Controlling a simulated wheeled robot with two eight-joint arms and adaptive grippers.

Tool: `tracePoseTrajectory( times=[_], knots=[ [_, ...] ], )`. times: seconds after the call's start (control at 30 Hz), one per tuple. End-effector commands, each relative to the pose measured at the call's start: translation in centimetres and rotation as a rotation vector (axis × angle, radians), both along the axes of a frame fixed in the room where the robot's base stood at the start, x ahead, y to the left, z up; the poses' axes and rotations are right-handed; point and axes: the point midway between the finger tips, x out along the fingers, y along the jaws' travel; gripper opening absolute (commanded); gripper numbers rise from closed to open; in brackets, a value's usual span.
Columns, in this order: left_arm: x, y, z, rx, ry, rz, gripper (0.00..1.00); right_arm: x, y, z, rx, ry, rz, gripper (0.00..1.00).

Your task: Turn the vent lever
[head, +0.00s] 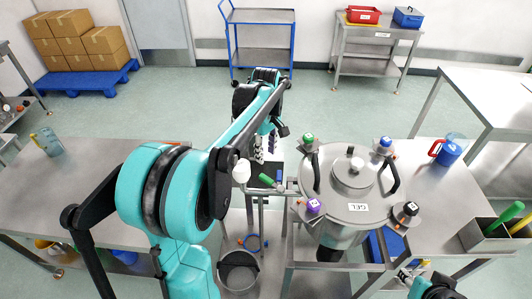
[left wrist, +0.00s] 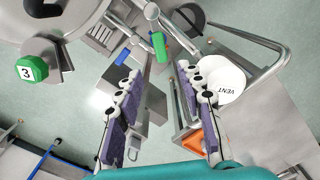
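A white round disc marked VENT (left wrist: 226,84) shows in the left wrist view, beside my right-hand finger. A short green lever handle (left wrist: 159,46) stands on a metal pipe beyond the fingertips, with a blue handle (left wrist: 122,57) near it. In the head view the green handle (head: 266,180) lies left of the steel GEL vessel (head: 337,215), and the white disc (head: 241,171) is just left of it. My left gripper (head: 264,148) is open and empty, its fingers (left wrist: 158,85) wide apart, above the handles. My right gripper (head: 404,276) is at the lower right, its fingers unclear.
The vessel lid carries green (head: 308,139), blue (head: 384,143), purple (head: 313,206) and black (head: 405,211) clamp knobs and tall dark handles. A steel bucket (head: 239,275) stands below the pipes. A metal railing (left wrist: 262,45) passes close to the disc. Steel tables flank both sides.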

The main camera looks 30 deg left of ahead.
Motion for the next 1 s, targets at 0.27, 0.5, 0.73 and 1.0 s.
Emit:
tracePoseTrajectory(
  times=[0.27,0.5,0.73,1.0],
  knots=[
    [2.1,-0.1,0.3,-0.001,0.042,-0.271,0.00,0.0,0.0,1.6,0.000,0.000,0.000,0.40],
    [6.0,-0.6,-0.1,-0.039,0.134,-0.862,0.00,0.0,0.0,4.2,0.000,0.000,0.000,0.40],
    [8.6,-1.3,-1.3,-0.109,0.202,-1.347,0.00,0.0,0.0,6.1,0.000,0.000,0.000,0.40],
    [9.4,-1.6,-2.4,-0.152,0.227,-1.561,0.00,0.0,0.0,6.6,0.000,0.000,0.000,0.40]
  ],
)
